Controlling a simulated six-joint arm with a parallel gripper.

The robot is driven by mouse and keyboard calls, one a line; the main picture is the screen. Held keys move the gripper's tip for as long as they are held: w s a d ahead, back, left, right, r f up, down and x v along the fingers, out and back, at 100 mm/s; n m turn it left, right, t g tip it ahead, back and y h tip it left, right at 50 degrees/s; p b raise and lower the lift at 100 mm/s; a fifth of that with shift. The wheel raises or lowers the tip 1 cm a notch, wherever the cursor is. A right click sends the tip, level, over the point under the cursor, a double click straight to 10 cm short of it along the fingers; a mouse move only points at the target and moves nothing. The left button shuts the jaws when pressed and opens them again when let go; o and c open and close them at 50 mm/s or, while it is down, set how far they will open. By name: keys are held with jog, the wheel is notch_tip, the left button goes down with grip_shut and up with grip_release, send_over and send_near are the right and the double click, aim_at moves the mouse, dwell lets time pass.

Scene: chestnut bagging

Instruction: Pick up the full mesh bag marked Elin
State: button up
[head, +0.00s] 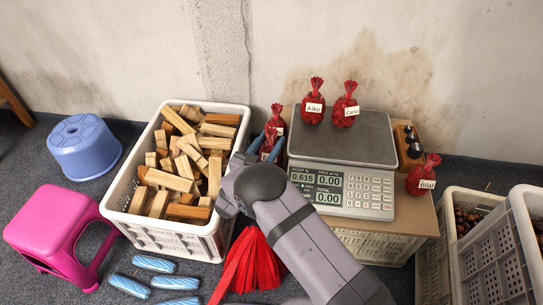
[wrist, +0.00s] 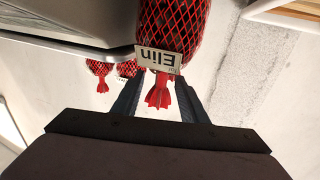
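The mesh bag marked Elin (wrist: 186,25) fills the top of the wrist view, red netting over dark contents. Its white tag reads Elin upside down, and its gathered red neck (wrist: 159,96) points down in the picture. My gripper (wrist: 158,82) has one finger on each side of the neck, with gaps showing beside it; the fingers look open.
Bags tagged Aiko (head: 313,105) and Carlo (head: 346,106) sit on the scale (head: 345,151). A bag (head: 421,180) hangs or rests at the scale's right. A white crate of wood blocks (head: 132,219) stands left, a pink stool (head: 60,222) beyond it. Chestnut crates (head: 503,250) stand right.

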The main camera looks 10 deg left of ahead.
jog(key=shift+b+x, duration=1.2)
jog(key=shift+x, duration=1.2)
jog(key=shift+w, duration=0.2)
grip_shut()
